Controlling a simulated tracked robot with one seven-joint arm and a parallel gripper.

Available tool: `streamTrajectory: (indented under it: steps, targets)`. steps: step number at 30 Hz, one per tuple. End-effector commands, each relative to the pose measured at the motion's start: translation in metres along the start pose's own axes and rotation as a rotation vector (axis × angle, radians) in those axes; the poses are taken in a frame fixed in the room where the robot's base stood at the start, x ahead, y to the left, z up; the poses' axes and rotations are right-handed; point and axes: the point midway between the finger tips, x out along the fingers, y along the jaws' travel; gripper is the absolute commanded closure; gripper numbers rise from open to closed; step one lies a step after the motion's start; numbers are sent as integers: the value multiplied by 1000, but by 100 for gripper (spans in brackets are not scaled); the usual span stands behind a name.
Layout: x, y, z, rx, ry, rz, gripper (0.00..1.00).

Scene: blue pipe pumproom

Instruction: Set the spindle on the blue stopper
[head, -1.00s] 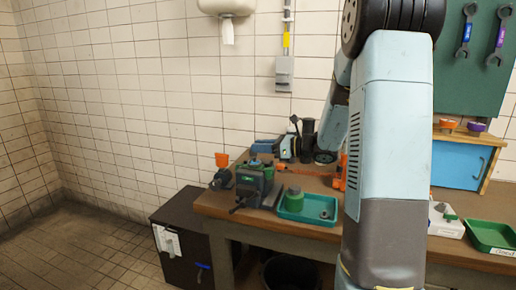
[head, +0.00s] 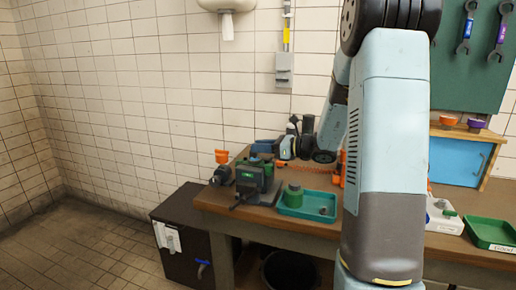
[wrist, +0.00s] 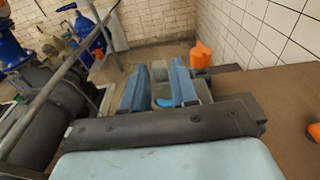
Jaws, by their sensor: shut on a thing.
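My gripper (head: 263,147) reaches left above the back of the bench, behind the green-and-black vise (head: 255,181). In the wrist view its two blue fingers (wrist: 161,88) are closed around a small greyish piece (wrist: 160,76), which I take to be the spindle; the fingers hide most of it. A small bright blue part (wrist: 163,103) shows between the finger bases; I cannot tell whether it is the blue stopper. I cannot pick out the stopper for certain in the head view either.
An orange-topped fitting (head: 221,158) stands left of the vise, and its orange top (wrist: 202,55) shows ahead of the fingers. A teal tray (head: 318,205) with a green round piece (head: 293,192) is in front. A green tray (head: 490,235) is at right. The tiled wall is close behind.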

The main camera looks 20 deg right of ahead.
Motion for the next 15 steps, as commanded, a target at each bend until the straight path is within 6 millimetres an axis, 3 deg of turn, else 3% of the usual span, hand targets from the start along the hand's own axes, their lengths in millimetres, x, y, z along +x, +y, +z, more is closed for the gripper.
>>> streamTrajectory:
  steps: [15]
  targets:
    - [1, 0, -6, 1, 0, 0, 100]
